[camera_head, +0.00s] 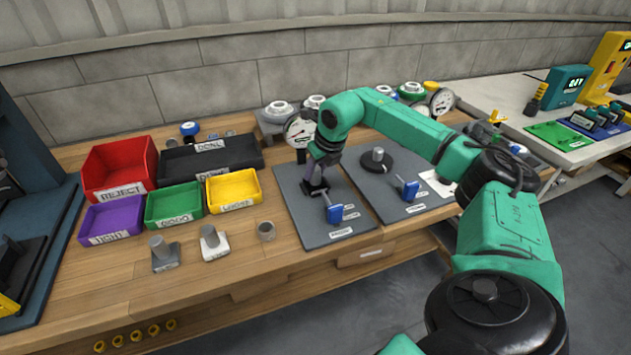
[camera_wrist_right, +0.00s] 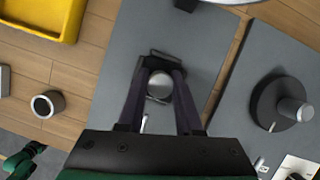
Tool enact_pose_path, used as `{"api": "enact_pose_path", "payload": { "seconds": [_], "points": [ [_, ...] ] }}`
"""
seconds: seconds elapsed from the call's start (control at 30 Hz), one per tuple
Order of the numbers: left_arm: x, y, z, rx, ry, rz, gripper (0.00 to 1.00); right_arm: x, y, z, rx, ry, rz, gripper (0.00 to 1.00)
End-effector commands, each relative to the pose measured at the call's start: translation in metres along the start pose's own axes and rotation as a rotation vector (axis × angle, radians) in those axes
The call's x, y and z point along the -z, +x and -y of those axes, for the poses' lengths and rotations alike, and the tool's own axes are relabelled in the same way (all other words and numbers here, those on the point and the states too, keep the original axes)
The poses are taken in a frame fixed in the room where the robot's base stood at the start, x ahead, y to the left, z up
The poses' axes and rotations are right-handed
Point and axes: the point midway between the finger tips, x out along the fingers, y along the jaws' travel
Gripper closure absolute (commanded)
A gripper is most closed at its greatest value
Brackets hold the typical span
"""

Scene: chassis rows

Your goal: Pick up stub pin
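My right gripper (camera_head: 316,186) points down over the left grey plate (camera_head: 300,218). In the right wrist view its two dark fingers (camera_wrist_right: 161,76) stand on either side of a round metal piece, which looks like the stub pin (camera_wrist_right: 160,86). The piece nearly fills the gap between the fingers. I cannot tell whether the fingers touch it. In the head view the gripper hides it. My left gripper is not in view.
A blue-handled clamp (camera_head: 334,213) stands close in front of the right gripper. The right plate (camera_head: 405,210) carries a black disc with a post (camera_head: 377,160).

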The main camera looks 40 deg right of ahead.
Motion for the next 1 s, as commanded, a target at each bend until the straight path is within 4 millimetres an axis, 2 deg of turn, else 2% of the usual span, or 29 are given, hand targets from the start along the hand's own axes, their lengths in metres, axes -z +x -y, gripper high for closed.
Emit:
{"api": "enact_pose_path", "payload": {
  "seconds": [0.03,0.07,1.0],
  "points": [
    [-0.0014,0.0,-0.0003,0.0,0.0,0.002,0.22,-0.0001,-0.0003,0.0001,0.0,0.0,0.0,0.91],
    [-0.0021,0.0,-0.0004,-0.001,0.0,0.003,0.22,-0.0001,-0.0003,0.0001,0.0,0.0,0.0,1.0],
    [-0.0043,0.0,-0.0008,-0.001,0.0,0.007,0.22,-0.0006,-0.0009,0.0002,0.0,0.001,0.002,1.0]
  ]
}}
